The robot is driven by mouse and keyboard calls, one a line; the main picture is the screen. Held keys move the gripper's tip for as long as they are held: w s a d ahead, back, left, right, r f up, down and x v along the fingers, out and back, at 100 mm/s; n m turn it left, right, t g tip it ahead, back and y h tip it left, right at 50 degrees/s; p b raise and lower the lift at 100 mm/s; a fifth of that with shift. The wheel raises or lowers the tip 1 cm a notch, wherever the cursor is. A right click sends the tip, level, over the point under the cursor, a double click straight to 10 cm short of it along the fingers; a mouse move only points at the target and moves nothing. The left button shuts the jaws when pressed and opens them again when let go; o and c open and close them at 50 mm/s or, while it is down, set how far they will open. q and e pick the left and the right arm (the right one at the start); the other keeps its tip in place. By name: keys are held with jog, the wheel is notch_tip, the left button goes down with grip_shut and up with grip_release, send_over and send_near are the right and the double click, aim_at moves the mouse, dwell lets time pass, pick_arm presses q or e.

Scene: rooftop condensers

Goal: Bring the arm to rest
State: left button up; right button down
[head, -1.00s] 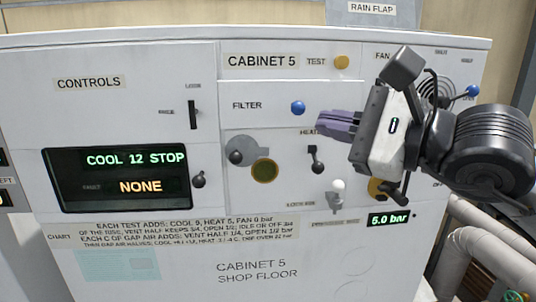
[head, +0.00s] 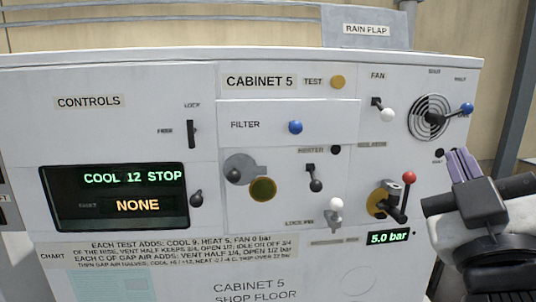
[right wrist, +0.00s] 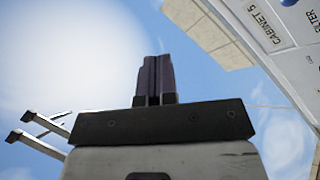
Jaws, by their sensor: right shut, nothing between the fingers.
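My right gripper (head: 464,165) is at the right edge of the cabinet in the head view, its purple fingers pointing up. It is shut and empty, and it seems to touch nothing. In the right wrist view the closed fingers (right wrist: 155,78) point up against the sky. Cabinet 5 (head: 120,130) fills most of the head view. Its display (head: 115,198) reads COOL 12 STOP and NONE. My left gripper is not in view.
The cabinet front carries a fan lever (head: 386,112), a round vent (head: 428,117) with a blue knob, a red-knobbed isolator (head: 387,198), a heater lever (head: 315,178) and a blue filter knob (head: 295,127). A small readout (head: 389,237) shows 5.0 bar. A rain flap (head: 366,28) stands behind.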

notch_tip(320, 180, down, 40)
jog(key=s+g+y, duration=0.2)
jog(key=g+y, duration=0.4)
jog(key=g, duration=0.4)
jog(key=s+f+m+g, duration=0.2)
jog(key=s+f+g, duration=0.8)
jog(key=s+f, duration=1.45)
notch_tip(320, 180, up, 27)
jog(key=w+p, duration=0.1)
jog(key=p, duration=2.7)
jog(key=shift+a+p, duration=0.3)
jog(key=shift+f, duration=0.1)
